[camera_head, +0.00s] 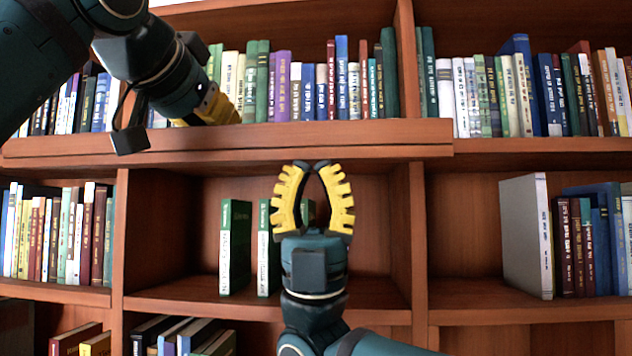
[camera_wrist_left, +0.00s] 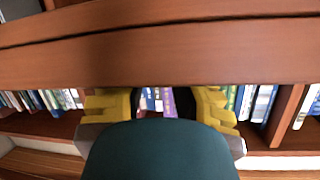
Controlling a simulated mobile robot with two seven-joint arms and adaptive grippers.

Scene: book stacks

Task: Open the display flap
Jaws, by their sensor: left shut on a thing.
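The display flap (camera_head: 60,150) is a long brown wooden panel. It juts out level across the middle of the bookcase in the head view, and its front edge shows. It also crosses the upper part of the left wrist view (camera_wrist_left: 160,55). My left gripper (camera_head: 222,108), with yellow fingers, is at the flap's upper side and shut on it; the contact itself is partly hidden. My right gripper (camera_head: 319,166) is below the flap, in front of an open compartment. Its fingertips meet with nothing between them.
Rows of books (camera_head: 325,85) fill the shelf above. A large grey book (camera_head: 522,235) stands at the right. Wooden uprights (camera_head: 418,240) divide the shelves.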

